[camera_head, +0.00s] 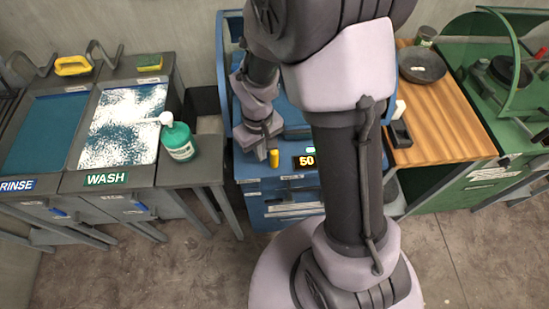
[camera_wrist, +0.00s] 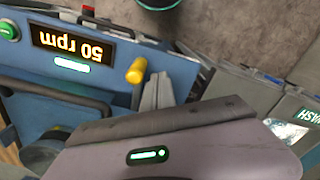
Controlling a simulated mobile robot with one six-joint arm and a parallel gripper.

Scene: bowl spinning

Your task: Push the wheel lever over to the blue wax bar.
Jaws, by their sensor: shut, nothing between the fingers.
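The wheel lever has a yellow knob (camera_head: 274,158) and stands at the front of the blue wheel bench, just left of the speed display. In the wrist view its yellow knob (camera_wrist: 136,70) is upright beside my gripper (camera_wrist: 158,85), whose grey fingers are together and empty. The fingers are just right of the knob there; I cannot tell whether they touch it. In the head view my gripper (camera_head: 260,148) is low over the bench, up and left of the knob. I cannot make out the blue wax bar in either view; my arm hides much of the bench.
The display (camera_head: 306,161) reads 50, and "50 rpm" upside down in the wrist view (camera_wrist: 75,43). A green pump bottle (camera_head: 177,140) stands left, beside the wash basin (camera_head: 122,120). A wooden table (camera_head: 450,120) with a dark bowl (camera_head: 422,65) is right.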

